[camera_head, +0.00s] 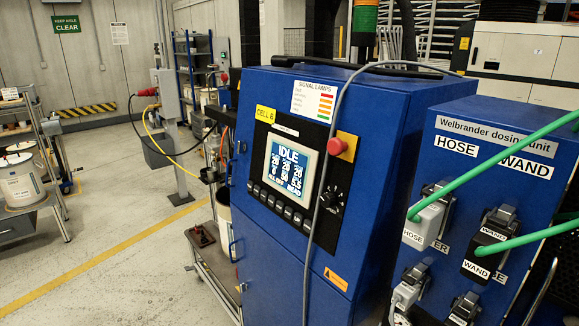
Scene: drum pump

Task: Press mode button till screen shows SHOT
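The blue control cabinet (275,265) stands in the middle of the view. Its lit screen (290,170) shows IDLE in large letters at the top, with smaller rows of figures below. A slanted row of small dark buttons (280,206) runs under the screen. Their labels are too small to read, so I cannot tell which is the mode button. A black rotary knob (332,198) and a red mushroom button (337,146) sit right of the screen. Neither of my grippers is in view.
A grey cable (321,190) hangs down the cabinet's front, right of the buttons. The Welbrander dosing unit (480,160) stands at right, with green hoses (490,172) reaching across it. Open floor (130,265) with a yellow line lies left.

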